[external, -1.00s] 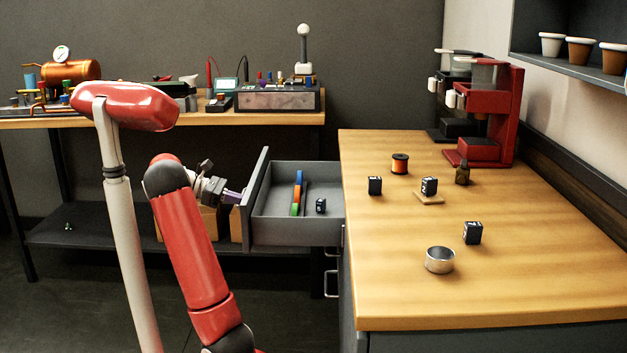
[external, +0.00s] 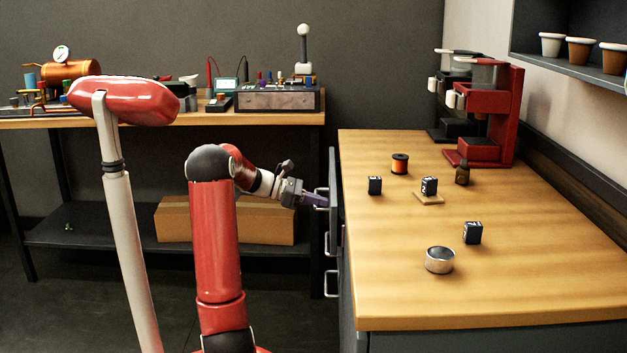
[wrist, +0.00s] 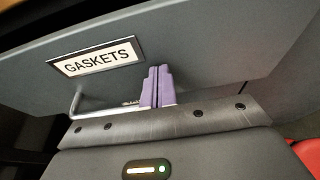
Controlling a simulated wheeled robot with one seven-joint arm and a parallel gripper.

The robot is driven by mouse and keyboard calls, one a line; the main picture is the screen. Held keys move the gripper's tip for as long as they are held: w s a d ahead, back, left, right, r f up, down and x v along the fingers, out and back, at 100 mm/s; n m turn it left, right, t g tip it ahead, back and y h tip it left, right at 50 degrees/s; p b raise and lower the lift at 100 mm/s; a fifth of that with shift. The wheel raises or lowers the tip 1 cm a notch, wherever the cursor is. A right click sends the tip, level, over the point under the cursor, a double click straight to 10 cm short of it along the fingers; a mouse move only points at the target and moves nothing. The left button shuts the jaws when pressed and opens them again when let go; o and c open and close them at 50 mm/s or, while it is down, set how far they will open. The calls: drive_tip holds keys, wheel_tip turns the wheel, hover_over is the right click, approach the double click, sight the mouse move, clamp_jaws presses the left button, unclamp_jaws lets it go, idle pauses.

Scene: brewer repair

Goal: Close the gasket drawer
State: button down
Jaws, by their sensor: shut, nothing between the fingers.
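The gasket drawer (external: 333,205) is a grey drawer at the left side of the wooden-topped counter. My gripper (external: 320,200) is at the drawer front. Its purple fingers (wrist: 157,87) are together with nothing between them, close against the front beside the handle. I cannot tell whether they touch it.
The counter top (external: 400,300) holds small black boxes, an orange spool (external: 400,164), a metal ring (external: 439,260) and a red brewer (external: 485,115). More handles (external: 331,284) sit below the drawer. A cardboard box (external: 265,220) lies on the shelf behind my arm.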

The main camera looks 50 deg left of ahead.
drive_tip(key=w+d, duration=0.2)
drive_tip(key=shift+w+d, duration=0.3)
drive_tip(key=shift+d, duration=0.05)
drive_tip(key=shift+w+r, duration=0.1)
drive_tip(key=shift+d+r, duration=0.1)
drive_tip(key=shift+d, duration=0.1)
